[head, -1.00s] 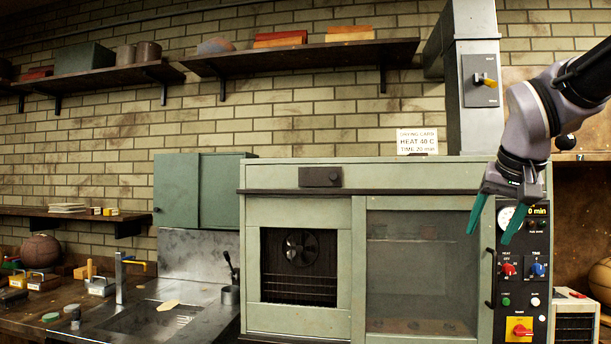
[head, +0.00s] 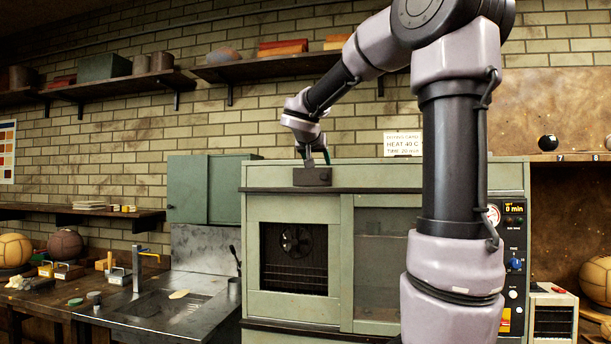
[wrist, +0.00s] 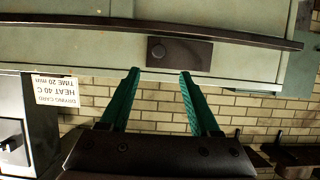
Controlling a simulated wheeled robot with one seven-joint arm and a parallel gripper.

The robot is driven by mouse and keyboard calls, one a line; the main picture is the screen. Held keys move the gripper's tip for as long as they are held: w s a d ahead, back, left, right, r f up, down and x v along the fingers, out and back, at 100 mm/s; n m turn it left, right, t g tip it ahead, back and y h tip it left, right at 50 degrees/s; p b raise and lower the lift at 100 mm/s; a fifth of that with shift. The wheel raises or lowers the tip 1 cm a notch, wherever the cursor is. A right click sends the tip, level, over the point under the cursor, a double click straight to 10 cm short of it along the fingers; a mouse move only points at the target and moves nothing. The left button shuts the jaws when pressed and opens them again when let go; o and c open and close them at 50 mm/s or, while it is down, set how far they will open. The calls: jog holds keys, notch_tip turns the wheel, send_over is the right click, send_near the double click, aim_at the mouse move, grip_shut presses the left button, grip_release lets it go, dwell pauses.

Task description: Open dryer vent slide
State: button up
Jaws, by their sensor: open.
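The dryer (head: 345,240) is a pale green cabinet against the brick wall. The vent slide (head: 312,177) is a dark plate on its upper front band, just above a dark ledge. My gripper (head: 318,161) points down at the slide's top edge.
A white drying card (head: 403,143) stands on the dryer top; it shows upside down in the wrist view (wrist: 55,91). The wall shelf (head: 280,67) with boxes runs above my gripper. My arm hides the dryer's right part and some of its control panel (head: 514,250).

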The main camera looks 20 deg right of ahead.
aim_at(323, 175)
jog(key=x, duration=1)
jog(key=shift+d+f, duration=0.1)
grip_shut()
dwell(1.1)
